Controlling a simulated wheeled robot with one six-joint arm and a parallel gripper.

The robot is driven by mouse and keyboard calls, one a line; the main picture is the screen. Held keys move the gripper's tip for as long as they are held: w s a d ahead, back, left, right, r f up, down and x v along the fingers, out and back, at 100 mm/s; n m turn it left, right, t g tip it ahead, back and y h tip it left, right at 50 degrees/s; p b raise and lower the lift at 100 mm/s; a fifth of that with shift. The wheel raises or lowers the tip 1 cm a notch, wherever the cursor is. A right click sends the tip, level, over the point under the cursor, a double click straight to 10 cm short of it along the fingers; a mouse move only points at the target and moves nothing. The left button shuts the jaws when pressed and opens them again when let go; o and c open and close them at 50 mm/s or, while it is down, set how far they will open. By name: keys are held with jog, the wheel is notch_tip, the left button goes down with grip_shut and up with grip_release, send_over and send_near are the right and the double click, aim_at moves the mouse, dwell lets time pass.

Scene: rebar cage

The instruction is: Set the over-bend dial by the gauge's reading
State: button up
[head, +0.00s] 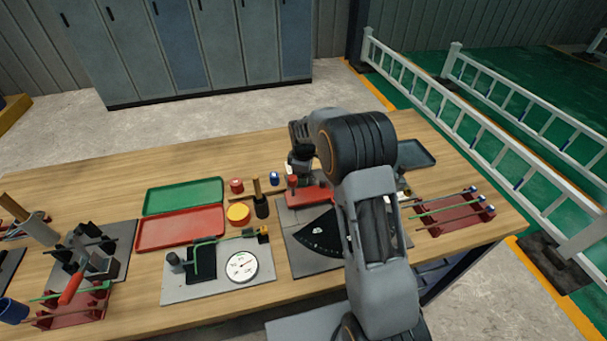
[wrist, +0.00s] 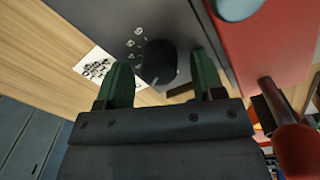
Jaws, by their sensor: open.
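The over-bend dial (wrist: 158,62) is a round black knob with pale numerals around it on a dark plate, seen in the wrist view. My gripper (wrist: 162,82) is open, with one green-faced finger on each side of the knob. I cannot tell whether the fingers touch it. In the head view my arm covers most of the area by the dial, so I cannot make the dial out there. The gauge (head: 241,266) has a round white face and stands on a grey plate (head: 205,293) in the head view. Its reading is too small to tell.
A green tray (head: 183,196) and a red tray (head: 180,228) lie left of my arm. A black fan-shaped scale (head: 322,236) and red bender parts (head: 312,196) are close to the arm. A red rack with rods (head: 452,214) stands at right. Bare wood lies at the back.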

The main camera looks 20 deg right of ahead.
jog(key=shift+r, duration=0.1)
notch_tip(320, 180, up, 14)
jog(key=shift+s+a+f+b, duration=0.15)
jog(key=shift+s+f+b, duration=0.1)
jog(key=shift+b, duration=0.2)
dwell(0.4)
jog(key=s+r+m+t, duration=0.1)
jog(key=s+r+m, duration=0.15)
jog(key=s, duration=0.45)
jog(key=s+r+m+t, duration=0.1)
jog(key=s+r+m, duration=0.1)
jog(key=s+m, duration=0.35)
jog(key=s+f+m+t, duration=0.1)
jog(key=s+f+m, duration=0.2)
jog(key=s, duration=1)
jog(key=shift+s+d+f+m, duration=0.2)
jog(key=shift+s+m, duration=0.15)
jog(key=shift+m, duration=0.55)
